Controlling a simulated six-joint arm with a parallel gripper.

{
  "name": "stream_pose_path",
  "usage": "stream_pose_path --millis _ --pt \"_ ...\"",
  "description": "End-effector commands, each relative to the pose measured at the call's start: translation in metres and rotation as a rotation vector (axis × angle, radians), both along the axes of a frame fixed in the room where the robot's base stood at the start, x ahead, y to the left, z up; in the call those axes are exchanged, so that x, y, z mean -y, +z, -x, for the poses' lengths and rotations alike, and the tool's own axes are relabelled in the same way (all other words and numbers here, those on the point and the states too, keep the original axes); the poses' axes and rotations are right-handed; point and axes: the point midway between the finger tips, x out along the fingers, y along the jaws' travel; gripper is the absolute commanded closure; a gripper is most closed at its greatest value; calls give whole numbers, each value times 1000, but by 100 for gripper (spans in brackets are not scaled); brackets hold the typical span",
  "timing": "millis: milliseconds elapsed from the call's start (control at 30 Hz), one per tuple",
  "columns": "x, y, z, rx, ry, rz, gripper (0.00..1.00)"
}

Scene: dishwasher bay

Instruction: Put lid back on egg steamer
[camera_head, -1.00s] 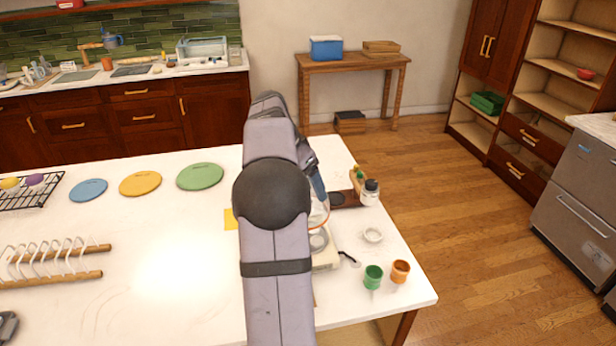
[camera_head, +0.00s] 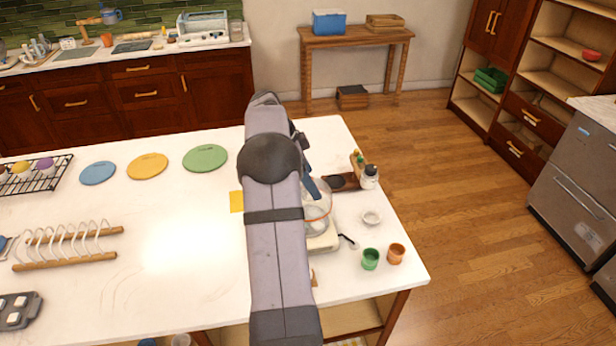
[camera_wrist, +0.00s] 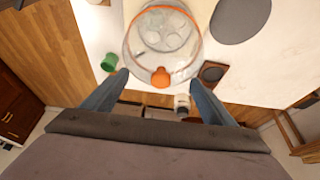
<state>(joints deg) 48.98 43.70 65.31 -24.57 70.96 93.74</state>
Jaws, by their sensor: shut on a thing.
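The clear dome lid (camera_head: 322,196) with an orange rim is partly hidden behind my arm in the head view. It also shows in the wrist view (camera_wrist: 137,42), with an orange knob (camera_wrist: 161,77) between my fingers. My gripper (camera_wrist: 158,78) is shut on the lid, its blue-grey fingers spread to either side. The cream egg steamer base (camera_head: 323,243) sits on the white counter just below the lid in the head view. Round shapes show through the clear dome in the wrist view. Whether the rim touches the base I cannot tell.
A green cup (camera_head: 370,259), an orange cup (camera_head: 396,254) and a small white dish (camera_head: 371,217) stand right of the steamer. A dark tray (camera_head: 340,182) and a shaker (camera_head: 369,177) are behind it.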

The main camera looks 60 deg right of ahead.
Motion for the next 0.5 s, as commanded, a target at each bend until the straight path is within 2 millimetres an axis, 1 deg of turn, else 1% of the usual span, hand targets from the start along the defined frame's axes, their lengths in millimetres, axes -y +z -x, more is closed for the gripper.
stream_pose_path --millis 267,500 --pt "0 -1 0 1 -7 1 58" --pt "0 -12 0 -1 -6 -1 58"
